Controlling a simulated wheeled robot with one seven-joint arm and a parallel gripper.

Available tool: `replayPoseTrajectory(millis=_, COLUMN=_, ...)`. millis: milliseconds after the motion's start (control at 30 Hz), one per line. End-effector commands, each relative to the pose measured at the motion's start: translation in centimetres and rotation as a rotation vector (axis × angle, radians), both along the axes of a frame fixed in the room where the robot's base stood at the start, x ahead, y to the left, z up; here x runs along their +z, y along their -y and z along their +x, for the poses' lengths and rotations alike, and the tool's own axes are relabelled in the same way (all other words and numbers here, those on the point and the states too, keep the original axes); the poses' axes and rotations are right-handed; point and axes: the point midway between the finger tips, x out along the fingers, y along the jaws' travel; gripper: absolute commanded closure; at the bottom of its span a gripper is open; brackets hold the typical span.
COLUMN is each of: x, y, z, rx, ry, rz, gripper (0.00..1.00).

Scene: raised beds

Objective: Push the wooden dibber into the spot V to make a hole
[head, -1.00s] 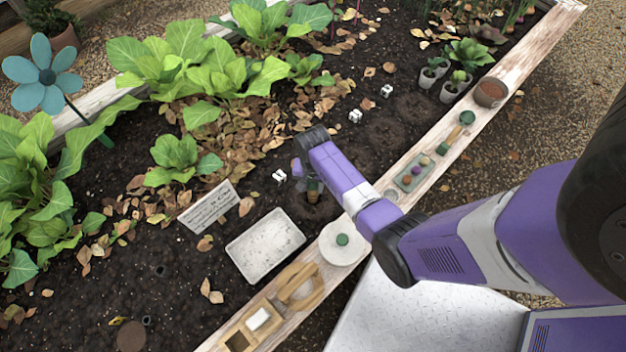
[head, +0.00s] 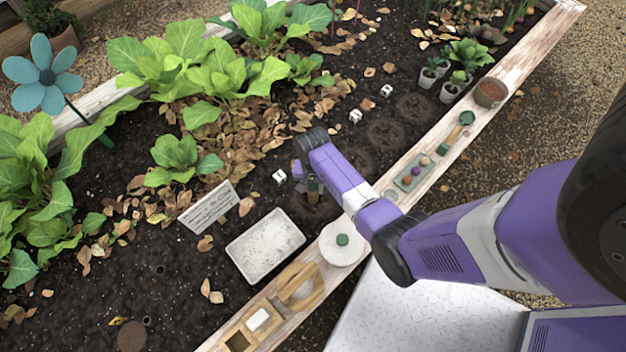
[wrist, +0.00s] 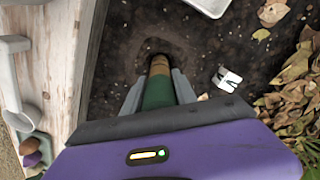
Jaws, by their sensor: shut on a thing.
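My gripper (wrist: 158,92) is shut on the wooden dibber (wrist: 159,67), which has a green handle and a brown wooden lower part. In the head view my gripper (head: 305,175) is over the bed soil near the front board, and the dibber (head: 313,197) points down below it. In the wrist view the dibber's lower end meets a dark round patch of soil (wrist: 150,45); I cannot tell how deep its tip is. A white marker (wrist: 227,79) stands beside this patch, also in the head view (head: 279,176). Its letter is not readable.
Two more white markers (head: 355,116) (head: 387,91) stand by other round soil patches. The wooden edge board (head: 480,115) carries a round white dish (head: 343,257), a seed tray (head: 413,171) and a pot (head: 490,92).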

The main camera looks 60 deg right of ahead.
Motion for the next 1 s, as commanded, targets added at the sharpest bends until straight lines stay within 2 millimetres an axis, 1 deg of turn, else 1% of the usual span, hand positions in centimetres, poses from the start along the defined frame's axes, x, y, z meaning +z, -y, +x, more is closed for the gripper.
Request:
replayPoseTrajectory(millis=467, x=-0.1, y=0.0, z=0.0, rx=0.0, ry=0.0, rz=0.0, gripper=1.0)
replayPoseTrajectory(millis=1000, x=-1.5, y=0.0, z=0.0, rx=0.0, ry=0.0, rz=0.0, gripper=1.0)
